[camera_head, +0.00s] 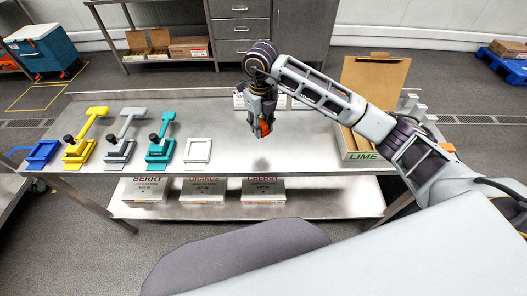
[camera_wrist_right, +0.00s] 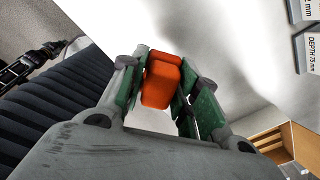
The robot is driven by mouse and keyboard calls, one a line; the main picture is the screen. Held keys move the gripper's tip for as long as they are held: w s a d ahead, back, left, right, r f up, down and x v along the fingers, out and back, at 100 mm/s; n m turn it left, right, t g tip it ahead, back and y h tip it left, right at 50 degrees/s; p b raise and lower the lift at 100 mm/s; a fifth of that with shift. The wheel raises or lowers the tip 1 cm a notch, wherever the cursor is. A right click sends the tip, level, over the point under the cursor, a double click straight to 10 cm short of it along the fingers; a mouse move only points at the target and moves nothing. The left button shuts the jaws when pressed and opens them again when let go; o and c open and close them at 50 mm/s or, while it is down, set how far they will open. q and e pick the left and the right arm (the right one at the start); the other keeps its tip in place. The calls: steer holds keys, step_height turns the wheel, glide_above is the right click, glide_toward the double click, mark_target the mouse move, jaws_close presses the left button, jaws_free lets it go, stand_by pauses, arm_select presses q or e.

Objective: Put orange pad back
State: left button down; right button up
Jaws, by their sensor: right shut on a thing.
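The orange pad (camera_head: 264,129) is in my right gripper (camera_head: 261,120), above the middle of the steel table (camera_head: 235,155). In the right wrist view the orange pad (camera_wrist_right: 161,80) sits between the two green-lined fingers of the right gripper (camera_wrist_right: 160,85). A dark shadow lies on the table below it, so the pad looks clear of the surface. My left gripper is not in view.
A row of stands in blue (camera_head: 42,154), yellow (camera_head: 79,151), grey (camera_head: 118,151) and teal (camera_head: 160,150) is at the left, beside a white square frame (camera_head: 197,150). An open LIME box (camera_head: 361,155) stands at the right. The table's middle front is clear.

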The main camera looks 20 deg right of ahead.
steer(key=m, duration=0.5)
steer(key=shift+s+d+m, duration=0.15)
steer(key=shift+d+m, duration=0.05)
steer(key=shift+m, duration=0.2)
steer(key=m, duration=0.5)
steer(key=shift+s+d+m, duration=0.1)
steer(key=shift+d+m, duration=0.05)
steer(key=shift+m, duration=0.25)
steer(key=shift+f, duration=0.1)
step_height(320, 180, down, 5)
steer(key=shift+r+p, duration=0.1)
steer(key=shift+p, duration=0.2)
steer(key=shift+f, duration=0.55)
